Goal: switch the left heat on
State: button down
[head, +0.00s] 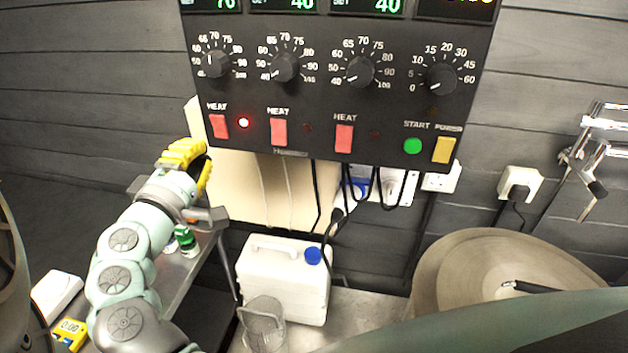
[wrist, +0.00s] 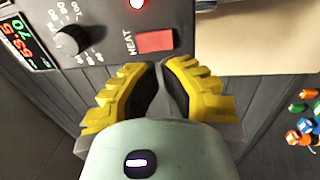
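The left HEAT switch is a red rocker (head: 218,126) at the lower left of the dark control panel (head: 330,105). The small lamp beside it (head: 243,122) glows red. In the wrist view the rocker (wrist: 155,41) sits just beyond my fingertips, and the lit lamp (wrist: 137,3) shows at the top edge. My gripper (head: 205,158), with yellow ridged fingers, is below and slightly left of the switch in the head view. In the wrist view the fingertips (wrist: 160,66) meet or nearly meet, with nothing held between them. Contact with the switch is not visible.
Two more HEAT rockers (head: 279,132) (head: 344,138) have dark lamps. A green START button (head: 412,146) and yellow power switch (head: 444,150) are at the right. Knobs line the panel above. A white canister (head: 285,278) and glass jug (head: 263,325) stand below.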

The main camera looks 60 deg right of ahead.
jog(key=r+v, duration=0.1)
jog(key=v, duration=0.7)
jog(key=shift+f, duration=0.25)
